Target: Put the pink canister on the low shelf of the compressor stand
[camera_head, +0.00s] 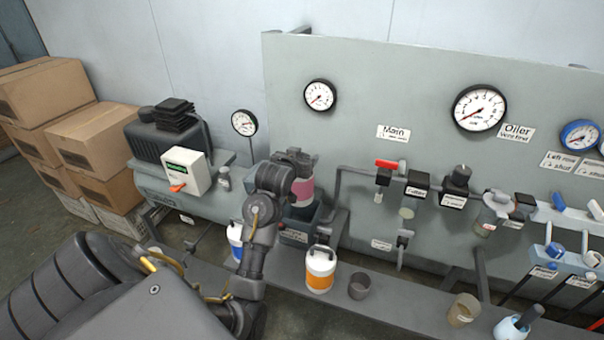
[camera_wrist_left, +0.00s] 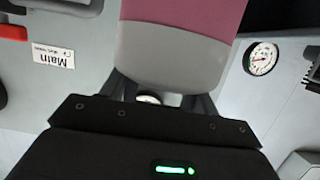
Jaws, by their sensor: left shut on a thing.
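The pink canister (camera_head: 303,190) has a light grey end and is gripped by my left gripper (camera_head: 297,162) in front of the panel, over a dark labelled box. The arm partly hides it in the head view. In the left wrist view the canister (camera_wrist_left: 180,45) fills the upper middle, between the fingers. The compressor stand (camera_head: 195,205) is at the left, bearing the dark compressor. Its lower part is largely hidden by my arm, and I cannot make out the low shelf clearly. My right gripper is not in view.
A white-and-orange canister (camera_head: 320,268), a grey cup (camera_head: 359,286) and a tan cup (camera_head: 464,310) stand along the front bench. A white-and-blue canister (camera_head: 235,240) is partly behind my arm. Valves and pipes (camera_head: 384,180) jut from the panel. Cardboard boxes (camera_head: 95,140) stack at left.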

